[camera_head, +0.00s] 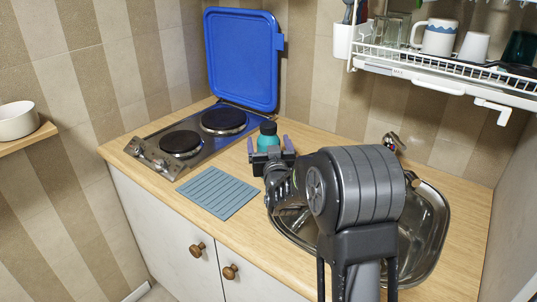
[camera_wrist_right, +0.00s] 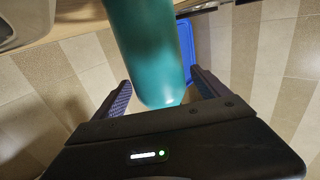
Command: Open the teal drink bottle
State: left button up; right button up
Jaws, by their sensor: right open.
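The teal drink bottle (camera_head: 268,139) stands upright on the counter to the right of the hob, with a dark cap (camera_head: 268,127) on top. Its lower part is hidden behind my right gripper. My right gripper (camera_head: 268,144) is open, one purple-padded finger to each side of the bottle. In the right wrist view the teal bottle (camera_wrist_right: 150,45) runs down from the top edge between the two fingers of my right gripper (camera_wrist_right: 160,80), with gaps showing at its sides. The cap cannot be made out there. My left gripper is not in view.
The hob (camera_head: 180,138) has two black plates and its blue lid (camera_head: 241,58) stands raised behind. The sink (camera_head: 432,220) is at right, partly behind my arm. A dish rack (camera_head: 440,75) hangs above.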

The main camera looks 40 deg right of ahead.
aim_at(268, 124)
jog(key=shift+c, duration=0.6)
jog(key=c, duration=1.4)
notch_tip(268, 124, up, 10)
jog(key=shift+r+p, duration=0.1)
jog(key=shift+p, duration=0.45)
jog(key=o, duration=0.8)
grip_shut()
